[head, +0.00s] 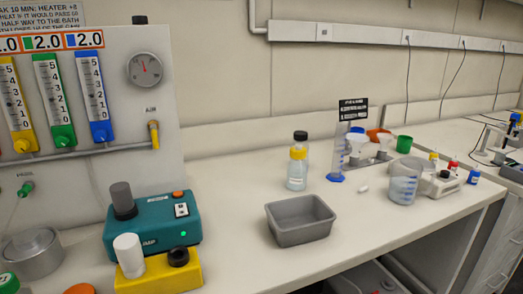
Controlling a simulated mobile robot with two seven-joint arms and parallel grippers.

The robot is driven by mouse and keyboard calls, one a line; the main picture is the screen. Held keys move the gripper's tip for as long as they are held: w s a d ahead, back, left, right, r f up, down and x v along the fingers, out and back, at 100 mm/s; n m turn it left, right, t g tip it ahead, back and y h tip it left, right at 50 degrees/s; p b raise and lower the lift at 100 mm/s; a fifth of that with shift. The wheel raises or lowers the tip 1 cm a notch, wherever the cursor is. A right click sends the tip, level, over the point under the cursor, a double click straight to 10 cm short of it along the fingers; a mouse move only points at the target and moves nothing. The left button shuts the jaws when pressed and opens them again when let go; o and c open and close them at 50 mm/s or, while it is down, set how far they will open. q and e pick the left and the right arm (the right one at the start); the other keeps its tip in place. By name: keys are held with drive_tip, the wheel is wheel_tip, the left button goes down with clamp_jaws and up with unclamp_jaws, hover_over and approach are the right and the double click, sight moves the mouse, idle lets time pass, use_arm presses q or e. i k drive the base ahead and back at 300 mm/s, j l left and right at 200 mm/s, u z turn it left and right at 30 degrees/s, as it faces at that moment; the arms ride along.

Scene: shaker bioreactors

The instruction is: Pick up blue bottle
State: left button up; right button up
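A small blue bottle (474,176) with a pale label stands upright at the right of the bench, just right of a small white device (441,184). A small red-topped bottle (453,164) and a yellow-topped one (433,157) stand close to its left. Neither of my grippers shows in the head view.
A grey tub (300,220) sits near the front edge. A beaker (404,182) and a blue-footed cylinder (336,160) stand left of the blue bottle. A teal device (152,225) and gauge panel fill the left. Bench front between tub and beaker is mostly clear.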

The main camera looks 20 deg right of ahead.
sight(473, 178)
drive_tip(key=l+u, duration=0.15)
drive_tip(key=l, duration=0.2)
drive_tip(key=k+l+u, duration=0.2)
drive_tip(key=l, duration=0.15)
drive_tip(key=l+u, duration=0.15)
drive_tip(key=l, duration=0.2)
drive_tip(key=k+l+u, duration=0.15)
drive_tip(key=l, duration=0.2)
drive_tip(key=k+l+u, duration=0.15)
drive_tip(key=l, duration=0.15)
drive_tip(key=k+l, duration=0.2)
drive_tip(key=l, duration=0.25)
drive_tip(key=k+l+u, duration=0.1)
drive_tip(key=l, duration=0.3)
drive_tip(key=k+l+u, duration=0.1)
drive_tip(key=k+l, duration=0.45)
drive_tip(key=l, duration=0.25)
